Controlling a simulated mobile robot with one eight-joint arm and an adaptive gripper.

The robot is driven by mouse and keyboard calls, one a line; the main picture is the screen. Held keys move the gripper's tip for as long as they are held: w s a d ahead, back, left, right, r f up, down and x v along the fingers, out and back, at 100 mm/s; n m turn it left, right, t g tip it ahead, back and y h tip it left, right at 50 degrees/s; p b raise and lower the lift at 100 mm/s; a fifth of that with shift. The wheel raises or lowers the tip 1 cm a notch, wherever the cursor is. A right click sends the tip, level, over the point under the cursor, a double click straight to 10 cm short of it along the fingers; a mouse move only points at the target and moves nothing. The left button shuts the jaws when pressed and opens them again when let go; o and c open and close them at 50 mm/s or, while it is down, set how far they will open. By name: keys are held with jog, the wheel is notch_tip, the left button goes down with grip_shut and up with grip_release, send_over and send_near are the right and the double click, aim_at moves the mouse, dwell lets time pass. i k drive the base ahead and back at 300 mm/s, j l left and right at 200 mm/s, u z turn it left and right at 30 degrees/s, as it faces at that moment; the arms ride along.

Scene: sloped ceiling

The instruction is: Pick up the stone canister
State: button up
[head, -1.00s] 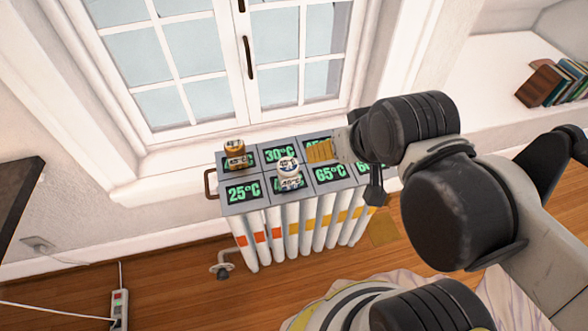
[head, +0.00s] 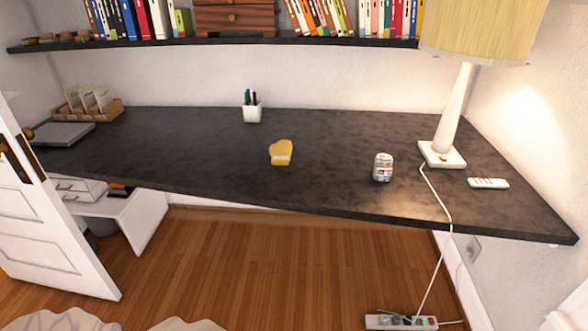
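A small rounded grey-and-white object (head: 383,167) stands on the right part of a dark desk (head: 330,182), left of the lamp base. It may be the stone canister, but it is too small to be sure. A yellow object (head: 281,152) with a pale label on its front sits near the middle of the desk, to the left of it. Clear desk surface lies between the two. My gripper is not in view.
A lamp (head: 453,125), its cord and a white remote (head: 488,183) are at the right. A pen cup (head: 252,108) stands at the back. A shelf of books (head: 300,42) overhangs the desk. An open white door (head: 50,215) is at left.

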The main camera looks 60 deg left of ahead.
aim_at(382, 170)
jog(key=u, duration=1.5)
jog(key=i+j+z, duration=0.4)
jog(key=i+j, duration=0.6)
jog(key=j, duration=0.05)
